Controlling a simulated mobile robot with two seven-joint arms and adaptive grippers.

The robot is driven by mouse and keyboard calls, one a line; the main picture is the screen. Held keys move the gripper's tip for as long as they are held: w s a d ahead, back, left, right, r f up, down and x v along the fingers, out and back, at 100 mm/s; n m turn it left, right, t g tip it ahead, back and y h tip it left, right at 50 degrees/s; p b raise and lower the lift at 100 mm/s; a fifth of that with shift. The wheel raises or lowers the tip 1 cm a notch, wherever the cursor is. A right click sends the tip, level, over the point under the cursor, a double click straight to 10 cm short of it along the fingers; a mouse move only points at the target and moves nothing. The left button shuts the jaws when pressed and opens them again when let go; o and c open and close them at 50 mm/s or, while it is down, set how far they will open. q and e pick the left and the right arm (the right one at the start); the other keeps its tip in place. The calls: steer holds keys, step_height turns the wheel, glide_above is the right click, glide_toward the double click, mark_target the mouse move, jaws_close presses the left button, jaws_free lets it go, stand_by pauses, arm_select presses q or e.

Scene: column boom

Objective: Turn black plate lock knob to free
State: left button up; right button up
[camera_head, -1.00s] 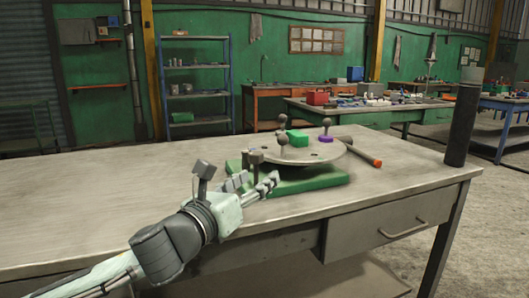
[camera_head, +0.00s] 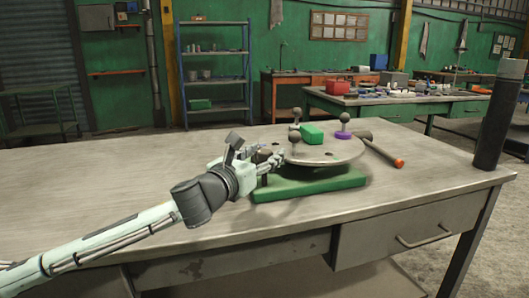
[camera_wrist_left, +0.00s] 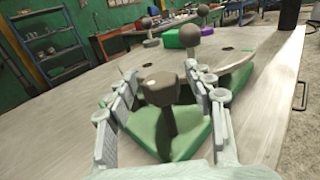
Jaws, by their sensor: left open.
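The dark lock knob (camera_wrist_left: 162,88) stands upright on a post at the corner of the green base (camera_wrist_left: 180,138). In the left wrist view it is between the two fingers of my left gripper (camera_wrist_left: 162,76), which is open, with a visible gap on each side. In the head view my left gripper (camera_head: 270,160) is at the left end of the green base (camera_head: 310,187) and largely hides the knob. The round grey plate (camera_head: 325,155) lies on the base. My right gripper is not in view.
The plate carries ball-topped posts, a green block (camera_head: 312,134) and a purple piece (camera_head: 342,135). An orange-tipped handle (camera_head: 385,155) sticks out on the right. A black cylinder (camera_head: 497,120) stands at the table's right end. The left of the table (camera_head: 110,180) is clear.

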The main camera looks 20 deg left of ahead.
arm_select(q)
steer(key=shift+w, duration=0.1)
steer(key=c, duration=1.2)
steer(key=shift+d+n+y, duration=0.1)
steer(key=shift+n+y, duration=0.2)
steer(key=shift+y, duration=0.1)
steer(key=n+y, duration=0.3)
steer(key=y, duration=0.2)
steer(key=shift+d, duration=0.1)
steer(key=n+g+y, duration=0.1)
steer(key=n+y, duration=0.2)
steer(key=y, duration=0.1)
steer(key=n+g+y, duration=0.2)
steer(key=y, duration=0.2)
steer(key=shift+n, duration=0.4)
steer(key=n+g+y, duration=0.5)
steer(key=g, duration=0.1)
steer(key=shift+y, duration=0.3)
steer(key=shift+n+g+y, duration=0.8)
steer(key=shift+n+g, duration=0.9)
steer(key=shift+g, duration=1)
